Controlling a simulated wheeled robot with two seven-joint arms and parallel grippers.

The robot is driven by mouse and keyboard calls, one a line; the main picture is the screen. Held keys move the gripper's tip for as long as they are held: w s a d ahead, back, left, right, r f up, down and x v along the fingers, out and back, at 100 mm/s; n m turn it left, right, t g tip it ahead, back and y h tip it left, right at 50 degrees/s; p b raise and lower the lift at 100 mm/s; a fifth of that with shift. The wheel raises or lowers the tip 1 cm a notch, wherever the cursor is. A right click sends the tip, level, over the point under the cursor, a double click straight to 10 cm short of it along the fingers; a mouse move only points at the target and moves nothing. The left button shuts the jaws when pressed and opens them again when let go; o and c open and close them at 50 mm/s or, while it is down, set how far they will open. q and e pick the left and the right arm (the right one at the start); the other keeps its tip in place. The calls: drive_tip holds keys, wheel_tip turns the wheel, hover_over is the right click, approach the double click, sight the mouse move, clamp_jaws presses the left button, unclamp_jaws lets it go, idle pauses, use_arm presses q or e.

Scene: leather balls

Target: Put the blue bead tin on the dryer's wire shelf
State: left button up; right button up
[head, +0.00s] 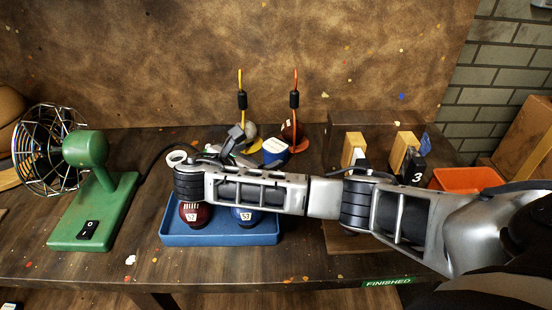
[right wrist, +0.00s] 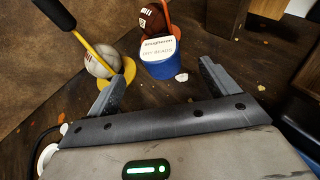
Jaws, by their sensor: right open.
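The blue bead tin (head: 275,152) stands on the table behind the blue tray, near the orange stand. In the right wrist view the tin (right wrist: 162,66) has a white lid marked "DRY BEADS" and lies just beyond the gap between my fingers. My right gripper (head: 241,148) is open and empty to the left of the tin, and it shows in the wrist view too (right wrist: 160,88). A green fan-like device (head: 92,185) with a round wire cage (head: 47,150) stands at the left; I cannot make out a wire shelf for certain. My left gripper is not in view.
Yellow (head: 241,90) and orange (head: 295,85) upright stands are close behind, with a grey ball (right wrist: 101,62) and a brown ball (right wrist: 152,18). The blue tray (head: 215,238) holds maroon and blue balls under my forearm. An orange bin (head: 466,178) sits right.

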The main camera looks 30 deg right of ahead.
sight(269, 152)
drive_tip(key=x, duration=0.5)
drive_tip(key=shift+p, duration=0.35)
drive_tip(key=shift+x, duration=3.1)
drive_tip(key=shift+s, duration=0.1)
drive_tip(key=c, duration=1.2)
